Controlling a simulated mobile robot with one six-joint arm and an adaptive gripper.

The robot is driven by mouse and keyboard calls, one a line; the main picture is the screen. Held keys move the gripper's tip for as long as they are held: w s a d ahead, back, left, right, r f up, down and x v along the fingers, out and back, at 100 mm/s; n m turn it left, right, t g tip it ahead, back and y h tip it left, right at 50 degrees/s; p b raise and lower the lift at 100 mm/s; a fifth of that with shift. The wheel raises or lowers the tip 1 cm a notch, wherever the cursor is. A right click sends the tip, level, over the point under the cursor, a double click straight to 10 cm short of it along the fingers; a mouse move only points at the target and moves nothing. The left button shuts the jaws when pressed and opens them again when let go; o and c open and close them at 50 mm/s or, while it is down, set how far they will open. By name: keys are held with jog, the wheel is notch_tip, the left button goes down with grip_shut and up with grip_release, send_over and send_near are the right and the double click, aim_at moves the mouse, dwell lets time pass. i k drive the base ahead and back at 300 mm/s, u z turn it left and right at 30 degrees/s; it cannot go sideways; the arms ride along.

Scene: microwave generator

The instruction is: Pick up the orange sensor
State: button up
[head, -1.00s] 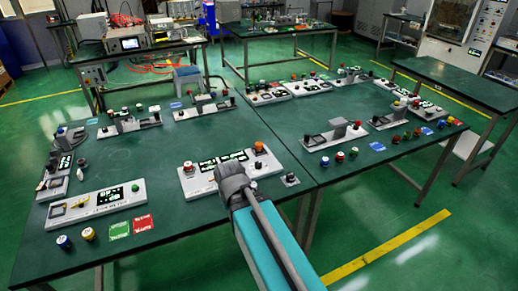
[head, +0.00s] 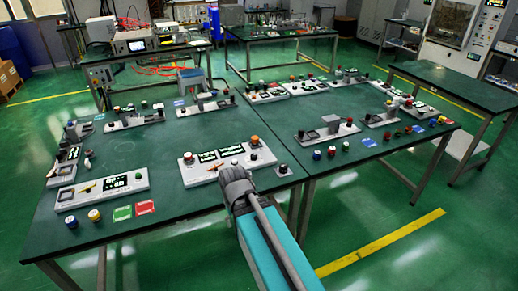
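An orange-capped round piece (head: 254,140), which looks like the orange sensor, stands at the right end of a white panel (head: 200,175) on the near green table. My gripper (head: 235,170) is at the front edge of that panel, below and a little left of the orange piece in the picture. There is a visible gap between them, and I see nothing held. The gripper's back faces me, so its fingers are mostly hidden and I cannot tell whether they are open. It covers part of the panel's front edge.
A second white panel (head: 75,199) lies to the left, with blue and yellow caps (head: 94,215) and green and red cards (head: 122,213) before it. A small dark knob (head: 283,169) stands right of my gripper. The table's middle (head: 170,140) is mostly clear.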

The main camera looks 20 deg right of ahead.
aim_at(255, 139)
jog(key=k, duration=1)
jog(key=u, duration=0.65)
jog(key=i, duration=2.35)
jog(key=z, duration=0.8)
